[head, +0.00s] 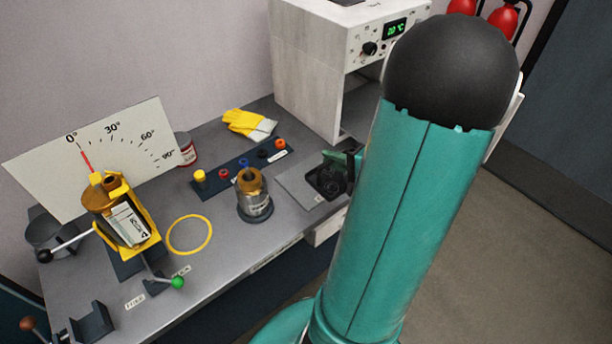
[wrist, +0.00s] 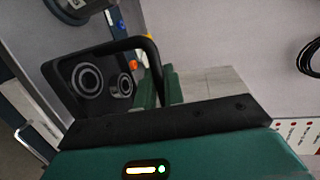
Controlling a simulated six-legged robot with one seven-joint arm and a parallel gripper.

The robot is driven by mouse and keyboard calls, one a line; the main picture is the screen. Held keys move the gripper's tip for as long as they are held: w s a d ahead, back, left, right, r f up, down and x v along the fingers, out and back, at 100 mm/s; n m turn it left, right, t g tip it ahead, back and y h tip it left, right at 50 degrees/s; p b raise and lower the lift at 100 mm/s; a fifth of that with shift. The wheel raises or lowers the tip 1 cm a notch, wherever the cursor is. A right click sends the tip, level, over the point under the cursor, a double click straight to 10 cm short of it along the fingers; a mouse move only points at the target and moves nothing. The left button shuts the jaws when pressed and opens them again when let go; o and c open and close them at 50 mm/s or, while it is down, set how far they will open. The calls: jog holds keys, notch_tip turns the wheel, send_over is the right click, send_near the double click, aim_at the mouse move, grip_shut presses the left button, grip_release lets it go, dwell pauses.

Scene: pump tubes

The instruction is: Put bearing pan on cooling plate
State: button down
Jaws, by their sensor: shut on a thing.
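The bearing pan (head: 327,181) is a dark shallow tray with ring bearings. In the head view it is over the right part of the flat grey cooling plate (head: 291,179); I cannot tell whether it touches the plate. In the wrist view the pan (wrist: 70,94) shows two round bearings and a dark looped handle (wrist: 148,48). My green gripper (head: 347,158) is shut on the pan at its right side. Its fingers (wrist: 158,90) also show in the wrist view, by the handle. My arm hides part of the area right of the pan.
A white oven (head: 305,75) with a green display stands behind the plate. Left are a dark strip (head: 225,172) with coloured rings, a metal cylinder (head: 254,203), yellow gloves (head: 249,124), a yellow ring (head: 190,235) and a yellow pump fixture (head: 120,220). The bench's front edge is close to the plate.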

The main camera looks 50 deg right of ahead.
jog(key=shift+w+d+f, duration=0.8)
jog(key=shift+w+f, duration=1.35)
jog(key=shift+w+d+f, duration=0.8)
jog(key=shift+w+f, duration=1.3)
jog(key=shift+f, duration=0.05)
jog(key=shift+w+d+f, duration=0.8)
jog(key=shift+w+f, duration=1.35)
jog(key=shift+f, duration=0.1)
jog(key=c, duration=1.5)
grip_release()
jog(key=shift+f, duration=0.1)
